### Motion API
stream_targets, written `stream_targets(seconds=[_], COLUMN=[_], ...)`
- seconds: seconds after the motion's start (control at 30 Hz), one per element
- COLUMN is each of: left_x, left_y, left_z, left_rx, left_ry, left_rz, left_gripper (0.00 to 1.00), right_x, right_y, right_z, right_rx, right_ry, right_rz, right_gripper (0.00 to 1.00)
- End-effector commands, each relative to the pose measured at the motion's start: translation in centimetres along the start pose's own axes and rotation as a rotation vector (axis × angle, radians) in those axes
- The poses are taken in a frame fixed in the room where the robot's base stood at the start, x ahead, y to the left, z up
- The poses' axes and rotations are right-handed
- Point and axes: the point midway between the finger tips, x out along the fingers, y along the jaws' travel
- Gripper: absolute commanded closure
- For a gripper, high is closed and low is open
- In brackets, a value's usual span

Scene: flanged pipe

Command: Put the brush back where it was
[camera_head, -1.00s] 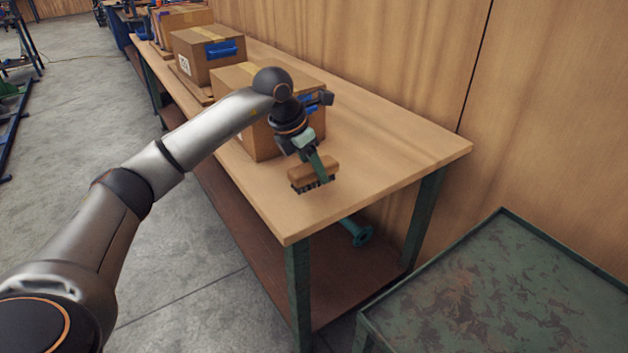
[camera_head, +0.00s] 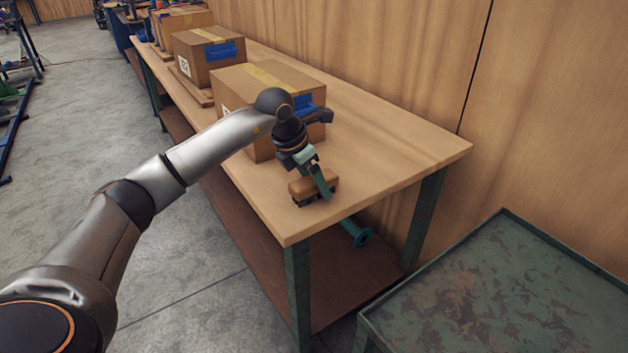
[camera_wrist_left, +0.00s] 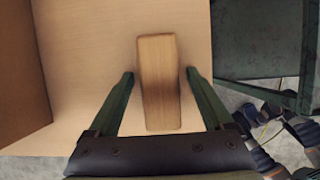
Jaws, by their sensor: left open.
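The brush (camera_head: 301,188) has a wooden back and dark bristles and is at the near end of the wooden table (camera_head: 400,165). It looks to be resting on the tabletop, bristles down. My left gripper (camera_head: 325,188) is over it with its green fingers open. In the left wrist view the brush's wooden back (camera_wrist_left: 158,85) lies between the two spread fingers (camera_wrist_left: 160,80), with a gap on each side. My right gripper is not in view.
A cardboard box (camera_head: 262,85) with a blue handle stands just behind the gripper, with more boxes farther back. A green flanged pipe (camera_head: 358,232) lies on the lower shelf. A worn green table (camera_head: 490,290) stands at the right. The tabletop right of the brush is clear.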

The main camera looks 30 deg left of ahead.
Motion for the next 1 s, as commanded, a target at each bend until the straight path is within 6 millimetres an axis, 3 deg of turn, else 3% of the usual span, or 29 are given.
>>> stream_targets(seconds=[0.27,0.7,1.0], left_x=[-0.7,-9.3,-12.2], left_y=[0.0,0.1,0.0], left_z=[0.2,0.2,0.1], left_rx=[0.000,0.000,0.000], left_ry=[-0.001,-0.003,0.000], left_rz=[0.001,0.002,0.000], left_gripper=[0.15,0.15,0.15], right_x=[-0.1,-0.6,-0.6], right_y=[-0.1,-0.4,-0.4], right_z=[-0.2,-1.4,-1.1], right_rx=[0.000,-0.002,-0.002], right_ry=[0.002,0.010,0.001], right_rz=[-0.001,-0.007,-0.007], right_gripper=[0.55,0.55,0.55])
